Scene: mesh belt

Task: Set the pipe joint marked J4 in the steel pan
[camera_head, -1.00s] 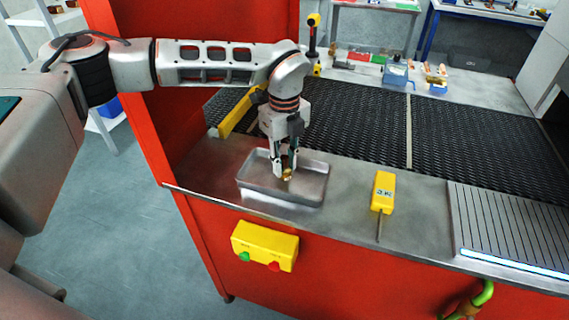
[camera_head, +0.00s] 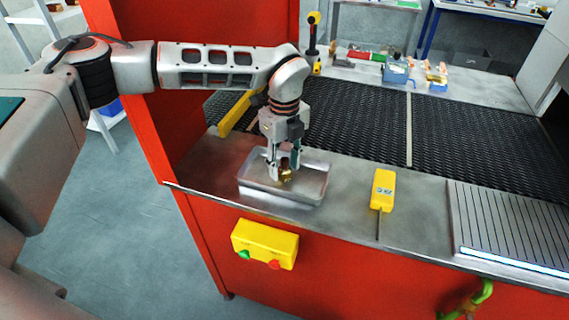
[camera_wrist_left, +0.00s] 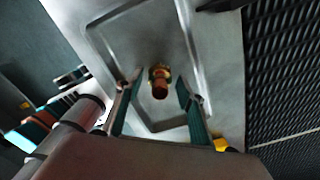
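A brass-and-copper pipe joint (camera_head: 286,175) is in the steel pan (camera_head: 318,187), on or just above its floor. No J4 mark can be read on it. My left gripper (camera_head: 284,172) points down into the pan with its fingers on either side of the joint. In the left wrist view the pipe joint (camera_wrist_left: 160,82) lies between the open fingers (camera_wrist_left: 158,88), with a gap on both sides. The pan (camera_wrist_left: 100,40) also shows there around it. My right gripper is not in view.
The black mesh belt (camera_head: 350,120) runs behind the pan. A yellow handheld device (camera_head: 383,190) with a thin probe lies right of it on the steel ledge. A yellow button box (camera_head: 264,245) sits on the red front. Small parts and blue holders (camera_head: 396,74) stand beyond the belt.

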